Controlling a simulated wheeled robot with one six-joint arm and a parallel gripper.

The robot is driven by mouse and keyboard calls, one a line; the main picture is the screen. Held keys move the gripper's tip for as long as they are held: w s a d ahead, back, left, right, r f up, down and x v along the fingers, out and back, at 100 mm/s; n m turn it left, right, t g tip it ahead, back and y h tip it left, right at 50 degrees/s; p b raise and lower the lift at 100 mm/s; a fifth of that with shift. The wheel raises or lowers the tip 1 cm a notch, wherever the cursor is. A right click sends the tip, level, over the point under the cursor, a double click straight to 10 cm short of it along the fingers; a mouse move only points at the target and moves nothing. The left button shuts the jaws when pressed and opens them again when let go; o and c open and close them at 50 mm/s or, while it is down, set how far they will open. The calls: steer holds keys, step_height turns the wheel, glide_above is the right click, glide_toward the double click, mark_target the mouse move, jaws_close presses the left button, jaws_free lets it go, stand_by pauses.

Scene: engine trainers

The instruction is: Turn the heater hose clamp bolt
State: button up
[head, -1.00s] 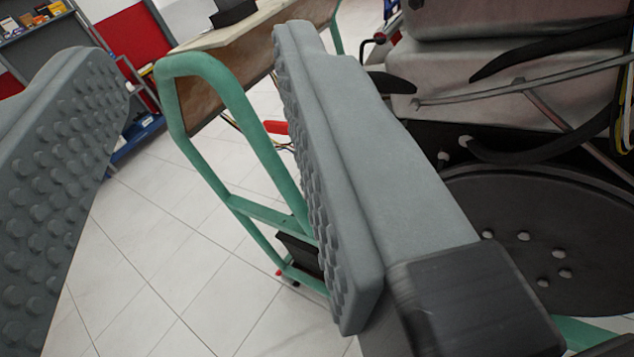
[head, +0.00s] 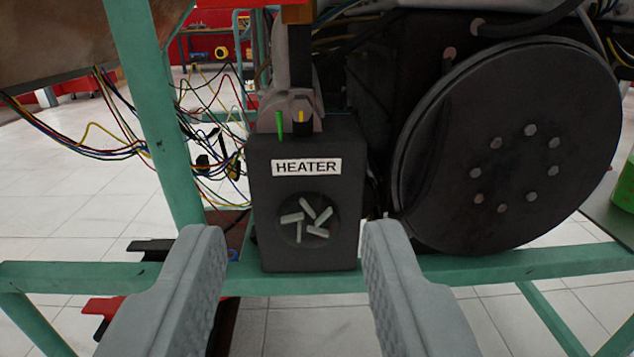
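The heater (head: 306,236) is a black box with a white "HEATER" label and a round vent, in the middle of the head view. On top of it a grey clamp (head: 286,112) surrounds the black hose (head: 301,65). At the clamp's front is a dark bolt head (head: 302,127) with a yellow mark on top. A green upright mark (head: 279,122) stands just left of it. My gripper (head: 296,243) is open and empty. Its two grey fingers are in front of the heater, one to each side and lower than the bolt, not touching it.
A large black disc (head: 510,150) with several bolts stands close right of the heater. A green frame post (head: 155,110) rises at left, and a green crossbar (head: 480,268) runs low across. Loose coloured wires (head: 205,165) hang left of the heater.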

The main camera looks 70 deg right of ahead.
glide_toward(301, 111)
steer(key=x, duration=0.8)
steer(key=shift+w+d, duration=0.15)
steer(key=shift+d, duration=0.1)
steer(key=shift+c, duration=0.5)
jaws_close()
